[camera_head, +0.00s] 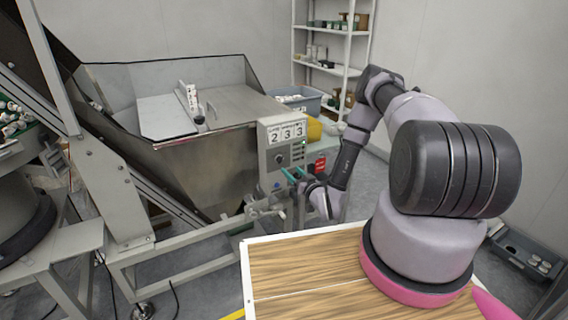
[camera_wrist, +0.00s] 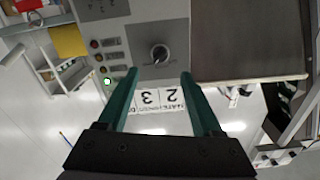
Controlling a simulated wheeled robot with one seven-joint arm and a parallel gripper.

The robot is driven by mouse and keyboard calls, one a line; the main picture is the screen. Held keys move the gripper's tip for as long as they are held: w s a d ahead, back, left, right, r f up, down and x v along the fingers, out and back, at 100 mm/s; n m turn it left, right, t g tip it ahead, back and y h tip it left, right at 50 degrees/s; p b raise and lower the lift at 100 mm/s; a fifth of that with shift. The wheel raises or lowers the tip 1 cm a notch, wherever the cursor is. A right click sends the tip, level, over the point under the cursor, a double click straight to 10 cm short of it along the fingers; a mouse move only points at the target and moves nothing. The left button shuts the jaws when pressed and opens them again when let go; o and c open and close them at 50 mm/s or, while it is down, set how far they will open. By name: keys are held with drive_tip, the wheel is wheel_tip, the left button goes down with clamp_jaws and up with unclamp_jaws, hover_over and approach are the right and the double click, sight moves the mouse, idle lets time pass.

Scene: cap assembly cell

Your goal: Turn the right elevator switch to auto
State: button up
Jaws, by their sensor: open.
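The elevator control box (camera_head: 269,178) is a grey panel on the front of the steel hopper, with a "233" number plate on top. Its dark round switch (camera_head: 280,158) sits below the plate. In the wrist view the panel appears upside down, and the switch knob (camera_wrist: 160,54) shows with a pale pointer mark; its exact setting is too small to read. My gripper (camera_head: 291,174) has teal fingers and is in front of the box's lower part. In the wrist view my gripper (camera_wrist: 159,73) is open and empty, its fingertips on either side of the knob's line, apart from it.
Indicator lamps, one lit green (camera_wrist: 107,82), sit beside the switch. The steel hopper (camera_head: 205,160) stands left of the box. A grey-blue bin (camera_head: 312,104) and a shelf rack (camera_head: 330,65) are behind. My arm is over a wooden tabletop (camera_head: 300,270).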

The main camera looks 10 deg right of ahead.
sight(280, 160)
drive_tip(key=x, duration=0.8)
drive_tip(key=shift+w, duration=0.2)
clamp_jaws()
